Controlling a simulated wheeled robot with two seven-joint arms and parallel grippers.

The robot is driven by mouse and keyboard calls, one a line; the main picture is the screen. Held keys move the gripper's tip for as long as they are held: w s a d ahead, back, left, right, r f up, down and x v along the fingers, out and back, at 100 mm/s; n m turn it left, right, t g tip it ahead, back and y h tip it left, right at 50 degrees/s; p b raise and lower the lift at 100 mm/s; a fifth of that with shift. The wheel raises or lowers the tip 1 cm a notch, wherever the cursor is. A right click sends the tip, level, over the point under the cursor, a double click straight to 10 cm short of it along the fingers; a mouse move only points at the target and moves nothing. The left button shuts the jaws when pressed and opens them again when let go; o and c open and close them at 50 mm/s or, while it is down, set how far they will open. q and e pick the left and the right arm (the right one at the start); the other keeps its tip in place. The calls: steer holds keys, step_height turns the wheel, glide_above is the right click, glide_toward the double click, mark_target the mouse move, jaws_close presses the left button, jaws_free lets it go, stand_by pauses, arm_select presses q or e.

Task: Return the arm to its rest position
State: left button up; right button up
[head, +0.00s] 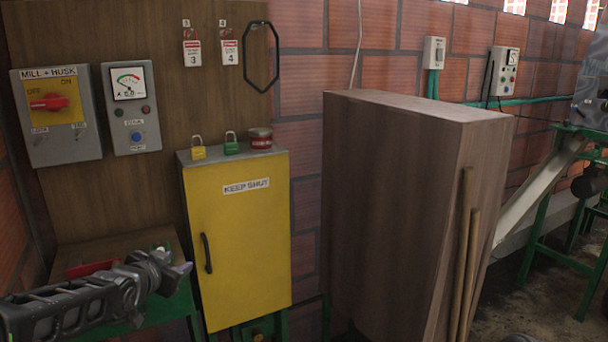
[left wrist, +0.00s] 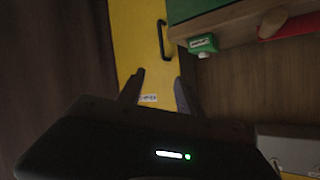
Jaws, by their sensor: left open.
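My left gripper (head: 178,274) comes in from the lower left of the head view, in front of a small green-framed bench and left of the yellow cabinet (head: 243,270). In the left wrist view its two fingers (left wrist: 160,92) stand apart with nothing between them. The yellow cabinet's door, labelled KEEP SHUT, looks closed, and its black handle (head: 206,253) is apart from the gripper. The handle also shows in the left wrist view (left wrist: 163,40). My right gripper is in neither view.
A MILL + HUSK switch box (head: 56,140) hangs above the bench. A large wooden box (head: 390,200) stands right, with poles (head: 466,260) leaning on it.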

arm_select(q)
steer(key=s+d+f+n+g+h, duration=0.15)
steer(key=s+d+f, duration=0.25)
steer(key=f, duration=0.5)
steer(key=s+d+f+n+g+p, duration=0.15)
steer(key=s+d+f, duration=0.25)
steer(key=f, duration=0.4)
steer(key=s+d+f+n+g+h, duration=0.1)
steer(key=s+d+f+n+g, duration=0.2)
steer(key=f, duration=0.6)
steer(key=s+d+f+g, duration=0.2)
steer(key=s+d+f, duration=0.2)
steer(key=s, duration=0.6)
steer(key=s+d+f+g+p, duration=0.1)
steer(key=s+d+f+g, duration=0.1)
steer(key=s+f, duration=0.4)
steer(key=s+d+f+g, duration=0.2)
steer(key=s+d+f, duration=0.3)
steer(key=s, duration=0.9)
steer(key=shift+d+f+n+g+h+p, duration=0.35)
steer(key=shift+f+n+g+h+p, duration=0.05)
steer(key=shift+h, duration=0.05)
